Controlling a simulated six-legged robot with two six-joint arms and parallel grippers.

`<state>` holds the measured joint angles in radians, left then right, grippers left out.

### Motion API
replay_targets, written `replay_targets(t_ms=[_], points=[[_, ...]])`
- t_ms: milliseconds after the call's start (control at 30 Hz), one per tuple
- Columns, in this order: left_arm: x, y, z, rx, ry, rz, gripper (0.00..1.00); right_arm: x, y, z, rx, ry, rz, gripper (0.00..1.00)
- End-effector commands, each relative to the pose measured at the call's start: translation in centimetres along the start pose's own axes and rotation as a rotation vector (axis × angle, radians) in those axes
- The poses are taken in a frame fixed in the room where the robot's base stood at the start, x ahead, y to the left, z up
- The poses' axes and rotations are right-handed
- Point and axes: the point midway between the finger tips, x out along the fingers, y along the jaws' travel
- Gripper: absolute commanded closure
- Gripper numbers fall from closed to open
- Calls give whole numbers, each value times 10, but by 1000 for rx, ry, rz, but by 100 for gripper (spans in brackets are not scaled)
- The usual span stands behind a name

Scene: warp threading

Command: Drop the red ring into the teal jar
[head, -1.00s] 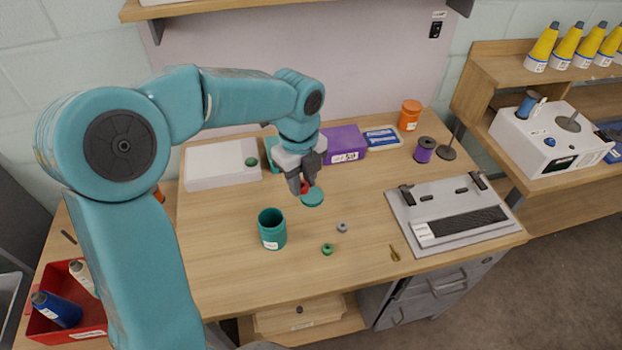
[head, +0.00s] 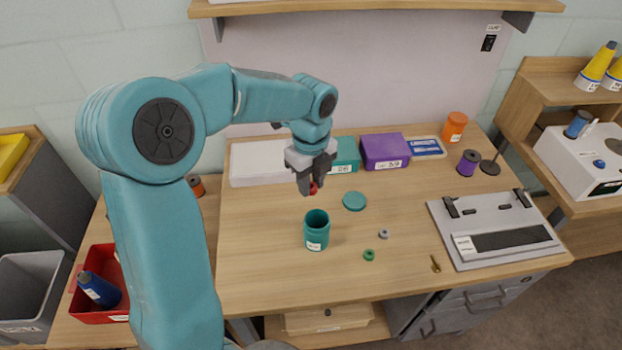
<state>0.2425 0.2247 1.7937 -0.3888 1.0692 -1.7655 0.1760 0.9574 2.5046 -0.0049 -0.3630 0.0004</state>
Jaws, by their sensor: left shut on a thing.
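The teal jar (head: 317,236) stands upright and open on the wooden table, with a white label on its front. My left gripper (head: 311,187) is above the table, just behind the jar in the picture. It is shut on the red ring (head: 313,189), which shows small and partly hidden between the fingertips. The ring is apart from the jar. A flat teal lid (head: 354,201) lies on the table to the right of the gripper. My right gripper is not in view.
A green ring (head: 369,254), a grey ring (head: 384,233) and a brass-coloured piece (head: 436,264) lie right of the jar. Purple (head: 385,152) and teal (head: 346,155) boxes stand behind. A grey device (head: 495,229) is at the right. The table's front is clear.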

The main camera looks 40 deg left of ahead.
Motion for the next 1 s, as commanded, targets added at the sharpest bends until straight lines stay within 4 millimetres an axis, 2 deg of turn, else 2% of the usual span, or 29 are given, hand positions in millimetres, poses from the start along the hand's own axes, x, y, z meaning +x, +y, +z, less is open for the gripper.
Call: replay_targets(t_ms=[33,233,567,600,667,700,1000], points=[[14,0,0,0,0,1,99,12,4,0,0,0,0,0],[37,1,0,0,0,1,99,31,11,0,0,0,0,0],[40,3,2,0,0,1,99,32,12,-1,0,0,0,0],[40,3,2,0,0,1,65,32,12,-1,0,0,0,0],[40,3,2,0,0,1,45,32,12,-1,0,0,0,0],[40,3,2,0,0,1,41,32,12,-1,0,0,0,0],[38,3,2,0,0,-1,41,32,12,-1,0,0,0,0]])
